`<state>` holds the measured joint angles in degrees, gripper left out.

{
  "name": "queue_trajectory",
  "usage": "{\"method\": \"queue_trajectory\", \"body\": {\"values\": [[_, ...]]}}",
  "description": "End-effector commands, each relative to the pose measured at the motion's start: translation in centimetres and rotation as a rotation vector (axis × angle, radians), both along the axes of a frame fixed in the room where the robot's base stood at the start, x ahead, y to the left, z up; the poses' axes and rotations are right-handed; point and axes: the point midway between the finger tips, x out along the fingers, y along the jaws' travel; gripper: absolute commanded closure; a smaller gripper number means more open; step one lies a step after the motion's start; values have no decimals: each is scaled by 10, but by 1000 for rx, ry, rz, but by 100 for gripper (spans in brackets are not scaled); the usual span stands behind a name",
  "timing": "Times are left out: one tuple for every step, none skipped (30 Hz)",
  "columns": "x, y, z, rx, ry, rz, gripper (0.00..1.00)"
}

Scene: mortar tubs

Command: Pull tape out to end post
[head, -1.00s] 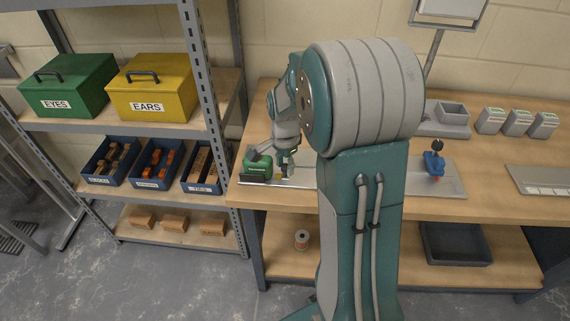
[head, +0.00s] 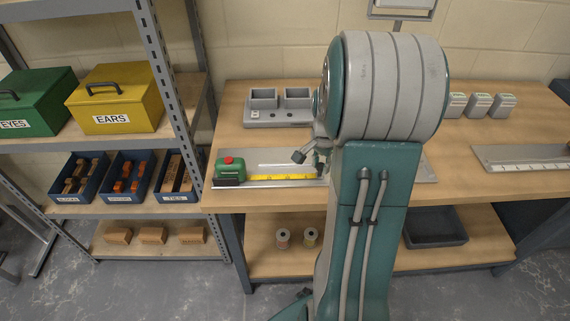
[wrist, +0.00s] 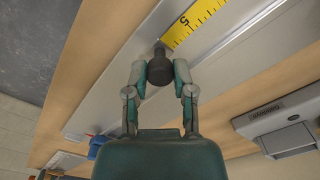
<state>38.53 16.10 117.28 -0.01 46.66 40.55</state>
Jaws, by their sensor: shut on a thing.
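The green tape case (head: 233,170) with a red button sits at the left end of a metal plate (head: 285,157) on the bench. A yellow tape (head: 280,178) runs out from it to the right along the plate. In the wrist view the tape (wrist: 196,18) ends at my gripper (wrist: 161,58), which is shut on its tip. My gripper (head: 323,172) is partly hidden by my arm in the head view. A blue fitting (wrist: 98,146), perhaps the end post, stands farther along the plate in the wrist view; my arm hides it in the head view.
Grey holders (head: 277,106) stand behind the plate, and several grey boxes (head: 478,104) stand at the back right. Another ruled plate (head: 520,158) lies at the right. A shelf rack (head: 185,110) with bins and tool boxes stands left of the bench.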

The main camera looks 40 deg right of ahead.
Motion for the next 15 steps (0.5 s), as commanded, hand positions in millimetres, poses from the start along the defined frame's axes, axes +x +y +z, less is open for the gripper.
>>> {"method": "queue_trajectory", "body": {"values": [[-12,-18,1,-2,-1,-11,100],[-18,-27,0,-2,-1,-11,100],[-26,-39,0,-2,-1,-11,100],[-32,-48,1,-2,-1,-11,100],[-38,-57,1,-2,-1,-10,100],[-46,-69,0,-2,-1,-10,100],[-52,-78,0,-2,-1,-10,100],[-58,-87,1,-3,-2,-10,100],[-67,-99,1,-3,-2,-9,100],[-72,-108,1,-3,-2,-10,100],[-78,-117,0,-3,-2,-9,100],[-86,-128,1,-3,-2,-9,100],[-92,-137,1,-3,-2,-8,100],[-98,-145,0,-3,-2,-8,100],[-105,-155,1,-4,-2,-8,100]]}}
